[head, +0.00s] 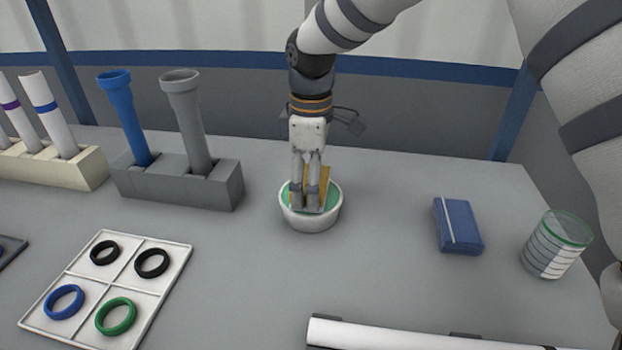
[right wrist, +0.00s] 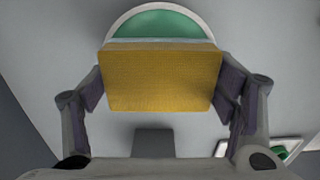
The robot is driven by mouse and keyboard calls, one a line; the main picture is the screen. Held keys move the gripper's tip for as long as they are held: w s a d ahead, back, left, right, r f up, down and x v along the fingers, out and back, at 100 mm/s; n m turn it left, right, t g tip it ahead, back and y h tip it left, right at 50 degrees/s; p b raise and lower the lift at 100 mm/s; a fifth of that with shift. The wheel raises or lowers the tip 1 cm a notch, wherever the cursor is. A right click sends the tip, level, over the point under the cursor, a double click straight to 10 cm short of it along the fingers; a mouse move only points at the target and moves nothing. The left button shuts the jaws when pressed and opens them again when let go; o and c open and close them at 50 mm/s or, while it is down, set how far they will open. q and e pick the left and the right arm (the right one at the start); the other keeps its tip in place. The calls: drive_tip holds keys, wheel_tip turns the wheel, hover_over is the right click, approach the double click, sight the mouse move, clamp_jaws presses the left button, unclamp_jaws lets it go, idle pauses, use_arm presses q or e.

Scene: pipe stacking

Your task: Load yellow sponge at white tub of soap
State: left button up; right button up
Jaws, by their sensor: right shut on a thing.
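The yellow sponge (right wrist: 160,80) is held between the two fingers of my right gripper (head: 308,200), and it stands upright in the head view (head: 324,183). The white tub of soap (head: 312,222) has green soap inside and stands on the table under the gripper. In the head view the sponge's lower end is at the tub's opening, partly hidden by the fingers; I cannot tell how deep it sits. In the right wrist view the tub (right wrist: 165,10) shows behind the sponge. My left gripper is not in view.
A grey holder (head: 190,190) with a blue and a grey pipe stands left. A white tray (head: 150,245) with several rings lies front left. A blue box (head: 460,228) and a glass jar (head: 555,245) stand right. A white tube (head: 420,335) lies at the front.

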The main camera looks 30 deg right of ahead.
wheel_tip(320, 180, up, 5)
drive_tip(key=shift+r+p, duration=0.15)
drive_tip(key=shift+p, duration=0.4)
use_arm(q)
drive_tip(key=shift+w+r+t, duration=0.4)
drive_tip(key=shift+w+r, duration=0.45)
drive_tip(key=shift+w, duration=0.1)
use_arm(e)
drive_tip(key=shift+r, duration=0.8)
